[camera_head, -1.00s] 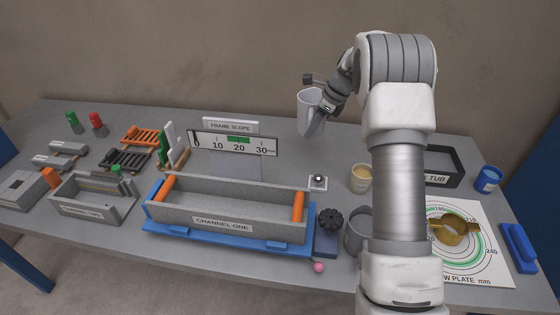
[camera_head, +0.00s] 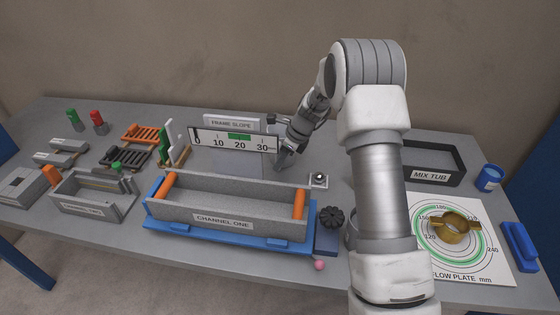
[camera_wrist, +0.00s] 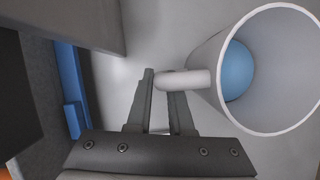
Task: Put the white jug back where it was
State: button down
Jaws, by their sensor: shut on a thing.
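The white jug (camera_wrist: 226,104) shows at the right of the wrist view, seen from above through its open mouth. Something light blue (camera_wrist: 237,72) shows inside it. My gripper (camera_wrist: 162,88) is shut on the jug's handle (camera_wrist: 188,79), with the fingers on either side of it. The jug cannot be made out clearly there. Whether its base touches the table cannot be told.
The mix tub (camera_head: 433,175) and flow plate (camera_head: 420,262) lie further right.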

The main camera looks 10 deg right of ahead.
jog(key=shift+r, duration=0.15)
jog(key=c, duration=0.8)
grip_release()
jog(key=s+d+r+n, duration=0.2)
jog(key=s+r, duration=0.2)
jog(key=r, duration=0.5)
jog(key=s+d+r+n, duration=0.1)
jog(key=s+r+n, duration=0.15)
jog(key=r, duration=0.65)
jog(key=s+r+n+t+h, duration=0.1)
jog(key=s+r+n+h, duration=0.1)
jog(key=s+r+n, duration=0.7)
jog(key=s+n, duration=0.3)
jog(key=s, duration=0.4)
jog(key=s+n+t+h, duration=0.1)
jog(key=s+n, duration=0.3)
jog(key=s, duration=0.3)
jog(key=s+n+t+h, duration=0.1)
jog(key=s+n, duration=0.2)
jog(key=s, duration=0.4)
jog(key=shift+s+d+f, duration=0.3)
jog(key=shift+d+f, duration=0.05)
jog(key=shift+f, duration=0.05)
